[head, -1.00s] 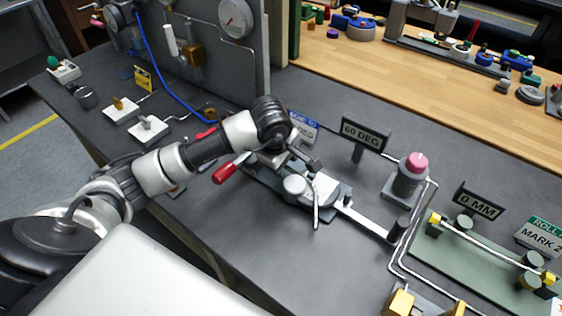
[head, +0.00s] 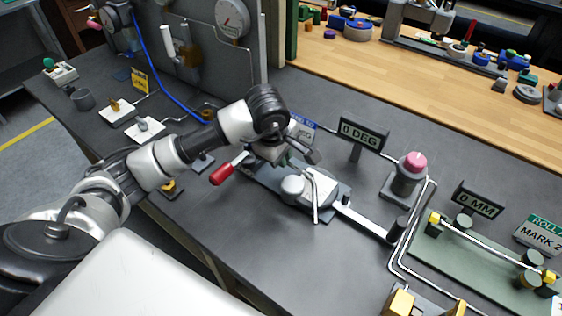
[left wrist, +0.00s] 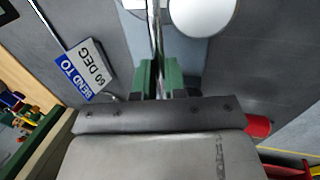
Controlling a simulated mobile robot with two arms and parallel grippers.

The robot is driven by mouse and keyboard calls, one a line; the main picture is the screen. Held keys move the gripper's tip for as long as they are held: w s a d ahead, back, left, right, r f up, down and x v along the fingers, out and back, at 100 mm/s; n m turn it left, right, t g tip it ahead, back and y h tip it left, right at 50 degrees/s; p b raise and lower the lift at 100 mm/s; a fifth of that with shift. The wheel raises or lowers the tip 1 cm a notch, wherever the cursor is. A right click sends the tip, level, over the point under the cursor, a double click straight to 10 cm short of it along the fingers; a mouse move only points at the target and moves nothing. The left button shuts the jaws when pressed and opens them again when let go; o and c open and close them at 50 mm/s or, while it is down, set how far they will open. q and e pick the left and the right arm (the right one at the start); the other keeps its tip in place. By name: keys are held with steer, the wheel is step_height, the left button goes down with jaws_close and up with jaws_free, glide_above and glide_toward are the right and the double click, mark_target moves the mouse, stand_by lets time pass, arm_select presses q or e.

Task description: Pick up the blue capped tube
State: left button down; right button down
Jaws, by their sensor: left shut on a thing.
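My left gripper (head: 291,158) is at the bending tool (head: 290,187) in the middle of the bench. In the left wrist view its green fingers (left wrist: 159,78) are shut on a thin silver tube (left wrist: 157,42). The tube runs from the fingers past the tool's round pale part (left wrist: 203,12); in the head view its free end (head: 315,212) shows in front of the tool. I see no blue cap on the tube; its gripped end is hidden by the fingers and wrist. My right gripper is not in view.
The tool's red handle (head: 228,171) sticks out left of the gripper. A "0 DEG" sign (head: 362,134) and a pink button (head: 412,162) stand to the right. A green plate (head: 470,262) with rollers is further right.

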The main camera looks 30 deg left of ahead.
arm_select(q)
step_height(320, 180, up, 2)
steer(key=shift+w, duration=0.1)
steer(key=s+d+r+b, duration=0.2)
steer(key=d+r, duration=0.4)
steer(key=d, duration=0.5)
steer(key=shift+s+r, duration=0.3)
steer(key=shift+s, duration=0.35)
